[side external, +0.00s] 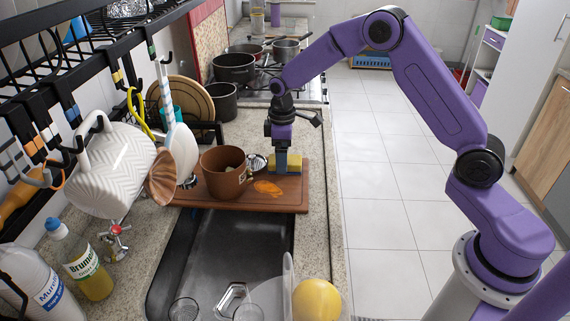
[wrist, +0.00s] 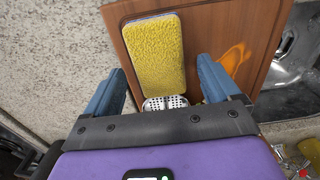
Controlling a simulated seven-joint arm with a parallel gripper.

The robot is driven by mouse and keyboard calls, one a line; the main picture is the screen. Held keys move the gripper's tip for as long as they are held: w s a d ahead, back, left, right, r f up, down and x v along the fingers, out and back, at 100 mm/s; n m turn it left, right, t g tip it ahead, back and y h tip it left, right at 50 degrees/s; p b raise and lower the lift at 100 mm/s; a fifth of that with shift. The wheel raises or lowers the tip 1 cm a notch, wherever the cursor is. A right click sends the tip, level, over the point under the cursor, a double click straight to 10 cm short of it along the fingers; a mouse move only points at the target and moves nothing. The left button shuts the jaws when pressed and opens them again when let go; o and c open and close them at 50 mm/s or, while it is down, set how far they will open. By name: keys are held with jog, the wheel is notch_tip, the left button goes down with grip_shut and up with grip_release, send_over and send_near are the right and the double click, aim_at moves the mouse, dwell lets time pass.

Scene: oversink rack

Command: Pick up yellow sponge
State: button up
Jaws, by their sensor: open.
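The yellow sponge (wrist: 154,52) lies on the wooden cutting board (wrist: 200,60) in the wrist view, yellow side up. In the side external view the sponge (side external: 288,163) sits near the back right of the board (side external: 270,201), partly hidden by my gripper (side external: 281,165). In the wrist view my gripper (wrist: 165,90) is open, its two blue-grey fingers wide apart. The sponge shows between and beyond the fingertips, with nothing held. I cannot tell the exact height of the fingers over the board.
A brown pot (side external: 224,172) stands on the board left of the gripper. A metal grater-like item (wrist: 165,103) lies by the sponge's near end. The sink (side external: 225,255) is in front of the board. A rack with hanging mugs (side external: 115,165) is at left.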

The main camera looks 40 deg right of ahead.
jog(key=shift+f, duration=0.4)
jog(key=c, duration=1.1)
jog(key=shift+r, duration=0.2)
